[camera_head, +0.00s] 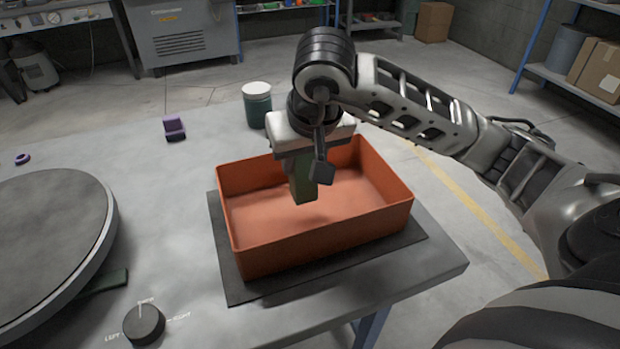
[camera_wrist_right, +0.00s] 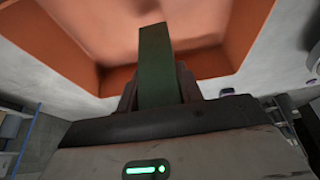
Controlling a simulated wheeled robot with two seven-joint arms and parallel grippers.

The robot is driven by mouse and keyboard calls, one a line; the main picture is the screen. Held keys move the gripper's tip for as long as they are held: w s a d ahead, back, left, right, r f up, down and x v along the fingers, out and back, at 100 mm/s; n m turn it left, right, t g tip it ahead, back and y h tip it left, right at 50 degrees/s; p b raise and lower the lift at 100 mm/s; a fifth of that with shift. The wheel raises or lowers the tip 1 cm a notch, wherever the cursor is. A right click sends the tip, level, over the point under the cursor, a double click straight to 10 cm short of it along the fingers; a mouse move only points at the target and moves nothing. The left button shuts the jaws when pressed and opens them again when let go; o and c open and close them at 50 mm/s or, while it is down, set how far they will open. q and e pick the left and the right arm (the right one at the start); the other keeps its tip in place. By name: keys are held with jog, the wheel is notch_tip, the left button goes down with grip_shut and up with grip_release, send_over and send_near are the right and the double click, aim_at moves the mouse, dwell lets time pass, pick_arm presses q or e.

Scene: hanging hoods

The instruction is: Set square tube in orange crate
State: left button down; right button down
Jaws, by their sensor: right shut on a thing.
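The orange crate (camera_head: 325,238) stands on a dark mat on the table and looks empty inside. My right gripper (camera_head: 302,175) is above the crate, pointing down. It is shut on the dark green square tube (camera_head: 304,190), which hangs upright with its lower end inside the crate's outline. In the right wrist view the tube (camera_wrist_right: 157,65) sticks out between the fingers (camera_wrist_right: 158,90), with the orange crate (camera_wrist_right: 85,55) beyond it. Whether the tube touches the crate floor is not clear; a gap seems to show. My left gripper is not in view.
A large grey turntable (camera_head: 45,250) stands at the left, with a dial knob (camera_head: 144,325) in front of it. A green jar with a white lid (camera_head: 257,105) is behind the crate. A purple part (camera_head: 174,128) lies at the back.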

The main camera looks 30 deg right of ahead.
jog(key=shift+d+f, duration=0.45)
jog(key=shift+f, duration=0.1)
jog(key=shift+w+d+f, duration=0.1)
jog(key=shift+d+f, duration=0.05)
jog(key=shift+f, duration=0.75)
jog(key=shift+d+f, duration=0.1)
jog(key=shift+f, duration=0.75)
jog(key=shift+f, duration=0.2)
jog(key=c, duration=0.9)
grip_release()
jog(key=shift+r, duration=0.1)
